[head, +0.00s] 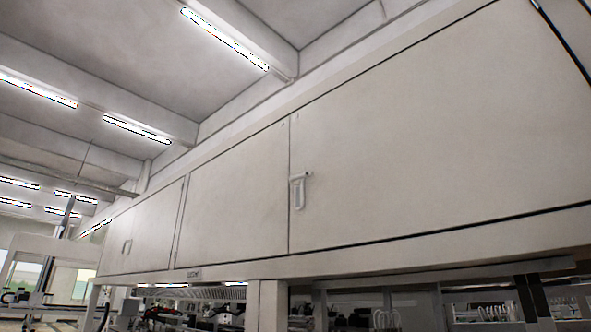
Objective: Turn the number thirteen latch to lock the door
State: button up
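A row of pale overhead cabinet doors fills the middle and right of the head view. A white latch handle (299,191) hangs down at the seam between the large right door (430,130) and the middle door (235,200). I cannot read a number thirteen on either latch. A small dark label (194,274) sits on the rail below the doors, too small to read. My gripper is not in view.
Under the cabinets is a white post (267,305), with shelving and cluttered equipment behind it. A pale gantry-like frame (40,250) stands at far left. Strip lights (225,39) run along the ceiling. The space before the doors looks clear.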

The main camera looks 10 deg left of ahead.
aim_at(294, 180)
jog(key=z, duration=0.05)
jog(key=k, duration=1.05)
jog(key=u, duration=0.85)
jog(key=i, duration=2.05)
jog(key=z, duration=0.8)
